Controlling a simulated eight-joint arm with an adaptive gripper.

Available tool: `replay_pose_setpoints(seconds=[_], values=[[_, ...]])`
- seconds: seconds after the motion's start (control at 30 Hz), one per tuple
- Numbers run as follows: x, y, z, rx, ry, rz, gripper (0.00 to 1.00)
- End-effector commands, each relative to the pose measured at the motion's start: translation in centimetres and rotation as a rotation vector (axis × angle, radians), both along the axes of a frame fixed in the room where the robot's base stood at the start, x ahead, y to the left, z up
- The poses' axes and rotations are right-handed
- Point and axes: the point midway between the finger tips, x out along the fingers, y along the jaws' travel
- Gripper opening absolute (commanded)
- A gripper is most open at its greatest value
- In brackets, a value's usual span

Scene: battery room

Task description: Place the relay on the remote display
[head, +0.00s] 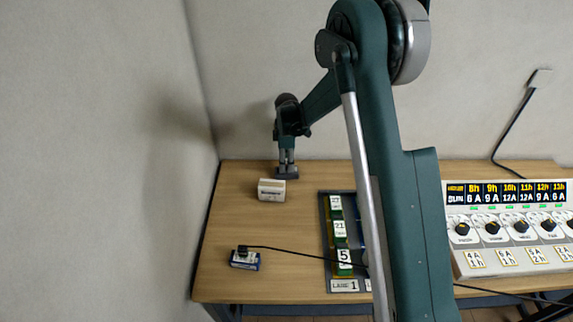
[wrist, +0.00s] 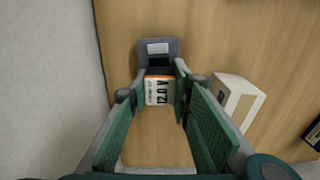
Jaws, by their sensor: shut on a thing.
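My gripper (head: 287,163) is near the back left of the table. In the wrist view my gripper (wrist: 157,92) has its green-padded fingers closed on a small block with a white and orange face marked "12.0 V", which I take to be the relay (wrist: 159,88). A dark grey part with a white label shows just past it; I cannot tell whether it belongs to it. A small pale box (head: 271,190) with a dark line on its front stands just in front of the gripper, apart from it; it also shows in the wrist view (wrist: 236,100). I cannot tell whether it is the remote display.
A small blue and white device (head: 245,260) with a black cable sits at the front left. A dark lane tray (head: 325,240) with numbered green slots is right of it. A charger console (head: 510,255) with knobs stands at far right. Walls bound the table's left and back.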

Motion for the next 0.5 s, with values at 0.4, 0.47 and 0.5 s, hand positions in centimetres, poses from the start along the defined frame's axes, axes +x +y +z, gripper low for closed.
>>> replay_pose_setpoints(seconds=[0.4,0.47,0.5], values=[[0.01,0.0,-0.29,0.0,0.0,0.0,0.36],[0.01,0.0,-0.29,0.0,0.0,0.0,0.36],[0.01,0.01,-0.28,0.0,0.0,0.0,0.36]])
